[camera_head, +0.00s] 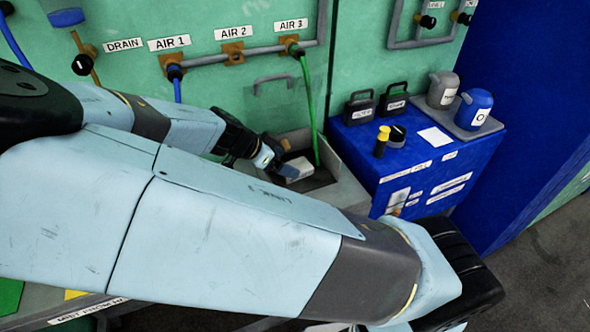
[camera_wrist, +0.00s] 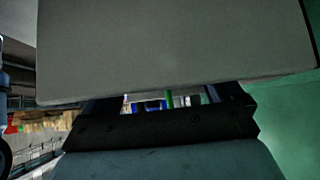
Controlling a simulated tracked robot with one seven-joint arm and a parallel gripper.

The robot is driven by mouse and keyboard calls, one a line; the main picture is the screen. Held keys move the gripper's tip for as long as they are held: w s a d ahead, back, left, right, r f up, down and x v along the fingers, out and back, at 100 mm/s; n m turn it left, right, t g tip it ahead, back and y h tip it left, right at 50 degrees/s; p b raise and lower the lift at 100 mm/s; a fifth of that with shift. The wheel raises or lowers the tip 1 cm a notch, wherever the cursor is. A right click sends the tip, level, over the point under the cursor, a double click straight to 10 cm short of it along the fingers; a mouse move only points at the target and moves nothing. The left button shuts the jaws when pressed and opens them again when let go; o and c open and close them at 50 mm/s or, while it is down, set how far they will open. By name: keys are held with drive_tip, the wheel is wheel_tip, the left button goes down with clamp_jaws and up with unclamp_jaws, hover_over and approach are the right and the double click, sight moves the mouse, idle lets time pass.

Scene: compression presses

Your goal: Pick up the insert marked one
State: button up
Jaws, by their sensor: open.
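A small pale grey block (camera_head: 299,168) sits in the grey open bin below the AIR 3 label in the head view. No number is readable on it, so I cannot tell whether it is the insert marked one. My gripper (camera_head: 271,160) is at the block's left side, very close to it; contact cannot be told. In the wrist view a large plain grey surface (camera_wrist: 180,45), probably this block up close, fills the top and hides the fingertips. The dark gripper body (camera_wrist: 160,127) shows below it. The jaws are open.
The grey bin (camera_head: 345,190) has walls around the block, and a green hose (camera_head: 309,110) hangs into it. A blue cabinet (camera_head: 425,165) with dark handled weights, a yellow-topped item and jugs stands right. My arm covers much of the foreground.

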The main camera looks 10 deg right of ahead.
sight(295, 166)
drive_tip(key=shift+x, duration=2.35)
drive_tip(key=c, duration=1.3)
